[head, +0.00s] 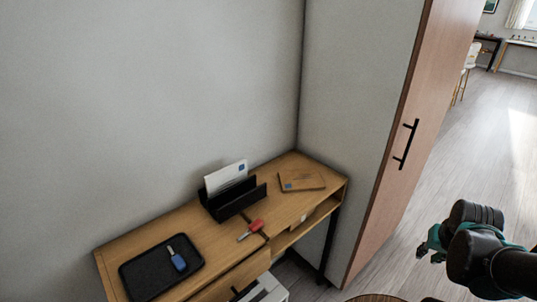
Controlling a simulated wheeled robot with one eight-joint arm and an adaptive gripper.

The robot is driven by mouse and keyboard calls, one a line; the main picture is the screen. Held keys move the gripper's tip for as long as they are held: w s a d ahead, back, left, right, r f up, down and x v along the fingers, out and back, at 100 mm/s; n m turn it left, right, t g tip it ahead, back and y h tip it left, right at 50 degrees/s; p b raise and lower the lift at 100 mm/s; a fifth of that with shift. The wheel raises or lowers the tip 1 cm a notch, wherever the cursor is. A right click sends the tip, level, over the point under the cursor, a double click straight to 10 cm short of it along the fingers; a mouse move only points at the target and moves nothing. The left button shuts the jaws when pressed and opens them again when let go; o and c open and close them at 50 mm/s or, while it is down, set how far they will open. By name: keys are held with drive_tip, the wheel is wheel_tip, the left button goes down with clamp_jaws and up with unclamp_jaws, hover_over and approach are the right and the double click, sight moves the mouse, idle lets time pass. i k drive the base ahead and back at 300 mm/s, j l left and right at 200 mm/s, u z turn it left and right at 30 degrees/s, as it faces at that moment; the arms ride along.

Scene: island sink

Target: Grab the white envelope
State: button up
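The white envelope (226,177) stands upright, leaning a little, in a black letter holder (235,205) on a narrow wooden desk (205,227). Its lower part is hidden by the holder, and a small blue mark shows near its upper right corner. My gripper (428,246) is at the right, over the floor and well apart from the desk and the envelope. Its teal fingers are small and partly hidden behind my dark arm, so I cannot tell whether they are open or shut.
A brown envelope (302,180) lies flat on the desk's right side. A red-handled item (255,226) lies before the holder. A black tray (148,277) with a blue item (178,260) is at left. A tall cabinet (400,120) stands right of the desk. Floor (475,160) beyond is clear.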

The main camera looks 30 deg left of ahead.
sight(216, 182)
drive_tip(key=u, duration=1.7)
